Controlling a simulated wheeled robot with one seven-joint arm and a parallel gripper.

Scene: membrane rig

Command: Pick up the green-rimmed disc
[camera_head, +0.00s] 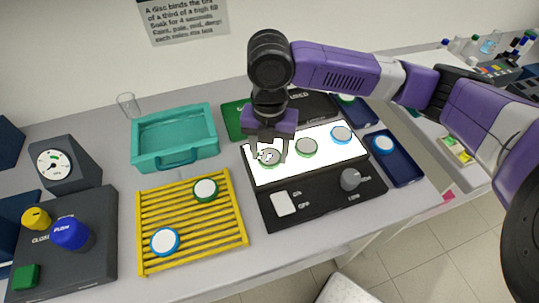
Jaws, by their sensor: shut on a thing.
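My gripper (269,154) points down over the left end of the lit white panel (320,164). Its fingers are shut on a green-rimmed disc (269,159) with a pale, mottled face. I cannot tell whether this disc still touches the panel. Another green-rimmed disc (306,147) lies on the panel just to the right. A green-rimmed disc (205,190) lies on the yellow slatted rack (144,222). A further green-rimmed disc (347,98) sits in the back right blue tray, partly hidden by my arm.
Blue-rimmed discs lie on the panel (341,134), on the rack (165,241) and in the right blue tray (384,144). A teal basket (175,139), a dial gauge (54,164) and a dark box with knobs (75,265) stand left. The panel's black base has a knob (350,179).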

